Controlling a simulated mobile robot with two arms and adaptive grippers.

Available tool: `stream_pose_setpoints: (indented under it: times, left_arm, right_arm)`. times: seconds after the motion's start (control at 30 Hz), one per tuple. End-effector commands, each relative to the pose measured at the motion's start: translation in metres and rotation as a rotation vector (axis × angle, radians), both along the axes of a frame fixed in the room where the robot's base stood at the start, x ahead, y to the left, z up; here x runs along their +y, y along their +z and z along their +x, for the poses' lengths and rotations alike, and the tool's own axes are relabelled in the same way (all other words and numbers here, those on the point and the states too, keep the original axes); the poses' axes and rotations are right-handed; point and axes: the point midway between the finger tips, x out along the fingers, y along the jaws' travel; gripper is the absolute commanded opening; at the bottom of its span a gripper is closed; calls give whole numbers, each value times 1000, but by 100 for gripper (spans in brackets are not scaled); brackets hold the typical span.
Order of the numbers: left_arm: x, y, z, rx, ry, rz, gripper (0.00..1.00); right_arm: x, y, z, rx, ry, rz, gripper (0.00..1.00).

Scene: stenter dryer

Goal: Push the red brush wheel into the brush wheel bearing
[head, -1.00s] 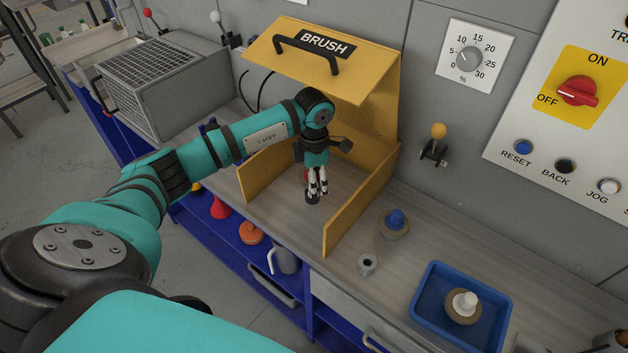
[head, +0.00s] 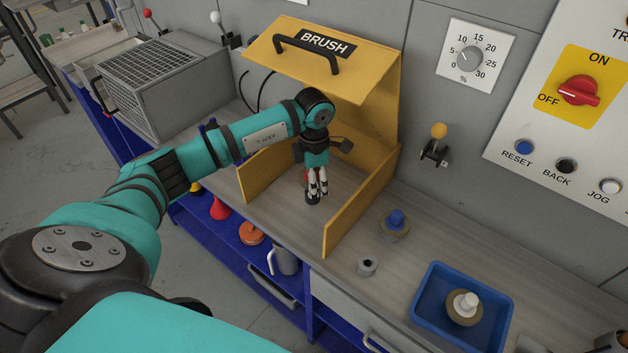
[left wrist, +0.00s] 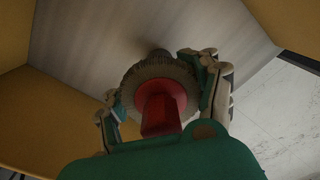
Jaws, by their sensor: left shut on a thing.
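The red brush wheel (left wrist: 160,105) has a red hub and handle and a round brown bristle rim. My left gripper (head: 316,196) points down inside the open yellow brush housing. In the left wrist view its fingers (left wrist: 165,88) stand on both sides of the wheel, shut on it. In the head view the fingers hide most of the wheel. A short dark grey part (left wrist: 156,57), likely the brush wheel bearing, shows partly beyond the rim. I cannot tell whether the wheel is seated in it. My right gripper is not in view.
The yellow housing's side walls (head: 362,200) flank the gripper, with its BRUSH lid (head: 322,68) raised above. To the right are a blue-hubbed wheel (head: 396,222), a small grey cylinder (head: 367,267) and a blue tray (head: 428,318) holding a white-hubbed wheel (head: 465,305).

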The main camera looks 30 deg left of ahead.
Motion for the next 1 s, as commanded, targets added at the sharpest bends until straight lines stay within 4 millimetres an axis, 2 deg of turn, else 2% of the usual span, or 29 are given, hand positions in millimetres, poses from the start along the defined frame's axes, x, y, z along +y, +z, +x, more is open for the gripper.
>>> stream_pose_setpoints:
  times: [1.0]
  left_arm:
    - [0,-26,0,0,1,0,22]
  right_arm:
    - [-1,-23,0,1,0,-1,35]
